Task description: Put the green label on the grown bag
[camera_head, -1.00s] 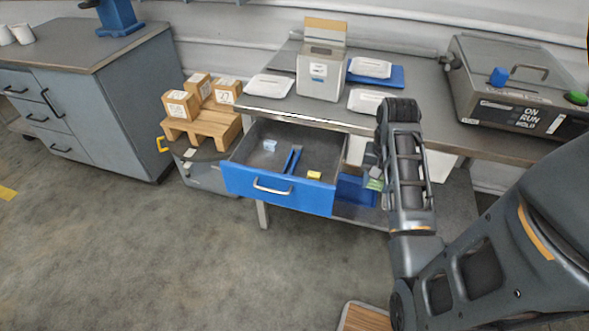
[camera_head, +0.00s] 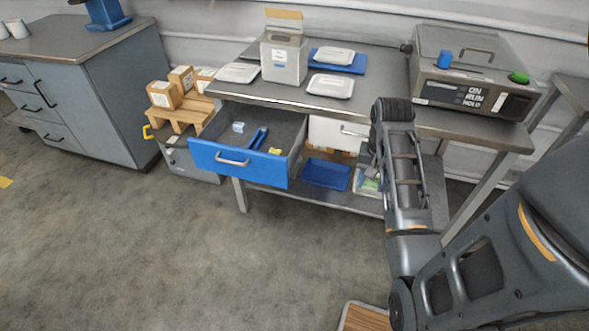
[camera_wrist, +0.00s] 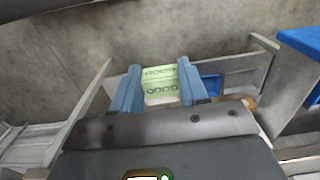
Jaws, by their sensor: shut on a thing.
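In the wrist view a green label (camera_wrist: 159,88) with rows of dark print sits between the two blue fingers of my gripper (camera_wrist: 157,72), which is shut on it. In the head view the green label (camera_head: 370,184) shows small beside my arm, in front of the lower part of the bench; most of the gripper is hidden behind the arm. White bags lie on the bench top: one at the left (camera_head: 238,72), one at the front (camera_head: 330,86), and one (camera_head: 333,56) on a blue tray. I cannot tell which is the grown bag.
A blue-fronted drawer (camera_head: 240,165) stands open from the bench (camera_head: 385,88). A grey box (camera_head: 284,58) and a machine with a green button (camera_head: 470,70) stand on top. A blue tray (camera_head: 326,174) lies on the lower shelf. The floor (camera_head: 180,250) in front is clear.

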